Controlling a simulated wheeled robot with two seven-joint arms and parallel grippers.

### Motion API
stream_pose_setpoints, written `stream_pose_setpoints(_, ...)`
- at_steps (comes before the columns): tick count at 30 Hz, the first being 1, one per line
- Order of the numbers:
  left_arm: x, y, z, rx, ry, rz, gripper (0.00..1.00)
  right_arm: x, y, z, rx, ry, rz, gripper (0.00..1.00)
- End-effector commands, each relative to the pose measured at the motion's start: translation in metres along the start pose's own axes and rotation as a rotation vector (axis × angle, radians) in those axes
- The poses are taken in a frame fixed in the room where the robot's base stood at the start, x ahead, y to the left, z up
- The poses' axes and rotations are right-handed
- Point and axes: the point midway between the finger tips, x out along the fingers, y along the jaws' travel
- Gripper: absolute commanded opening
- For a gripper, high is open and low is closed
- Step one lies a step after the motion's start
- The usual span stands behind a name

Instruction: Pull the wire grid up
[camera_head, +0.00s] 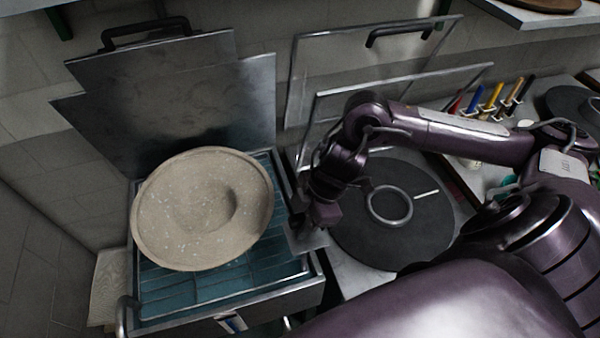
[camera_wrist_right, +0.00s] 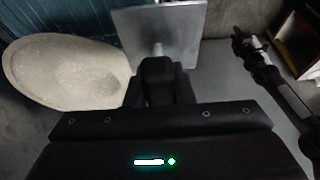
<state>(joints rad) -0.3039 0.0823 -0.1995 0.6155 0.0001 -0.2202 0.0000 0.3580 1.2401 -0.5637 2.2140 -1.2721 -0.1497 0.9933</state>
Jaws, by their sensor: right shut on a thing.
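The wire grid (camera_head: 190,287) lies level in the open box-like press, its bars over a teal inside. A speckled beige hat (camera_head: 190,210) rests on it, tilted, and hides much of its middle. The hat also shows in the wrist view (camera_wrist_right: 65,72), with teal bars (camera_wrist_right: 95,12) beyond it. My right gripper (camera_head: 318,224) is at the press's right edge, beside the hat. It is shut on a short stem on a flat square metal plate (camera_wrist_right: 157,32); the plate also shows in the head view (camera_head: 306,239). Whether the plate joins the grid cannot be seen.
The press's metal lid (camera_head: 175,100) stands raised behind the hat. A second open frame lid (camera_head: 370,50) stands to its right. A dark round plate with a ring (camera_head: 425,225) lies right of my gripper. Coloured tools (camera_head: 492,95) stand at the back right.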

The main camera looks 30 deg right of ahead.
Motion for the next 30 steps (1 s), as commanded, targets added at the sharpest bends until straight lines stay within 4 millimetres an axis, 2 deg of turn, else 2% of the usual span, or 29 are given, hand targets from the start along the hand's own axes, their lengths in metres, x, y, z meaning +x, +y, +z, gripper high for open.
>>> stream_pose_setpoints(5,-0.002,0.0,-0.001,-0.001,0.001,0.0,0.36,-0.006,0.005,-0.004,-0.005,0.007,0.016,0.0)
stream_pose_setpoints(6,-0.002,0.0,-0.001,-0.001,0.001,0.0,0.36,-0.006,0.005,-0.004,-0.005,0.008,0.017,0.23)
stream_pose_setpoints(11,-0.002,-0.001,-0.005,-0.001,0.007,-0.001,0.36,-0.005,0.004,-0.003,-0.004,0.006,0.014,0.44)
stream_pose_setpoints(21,0.0,0.001,-0.007,-0.001,0.011,0.001,0.36,-0.007,0.004,-0.002,-0.003,0.003,0.011,0.44)
stream_pose_setpoints(25,0.006,0.002,-0.007,-0.001,0.012,0.002,0.36,-0.023,0.004,0.0,-0.006,0.001,0.015,0.44)
stream_pose_setpoints(30,0.013,0.002,-0.007,-0.001,0.012,0.002,0.36,-0.053,0.004,0.0,-0.005,0.001,0.017,0.44)
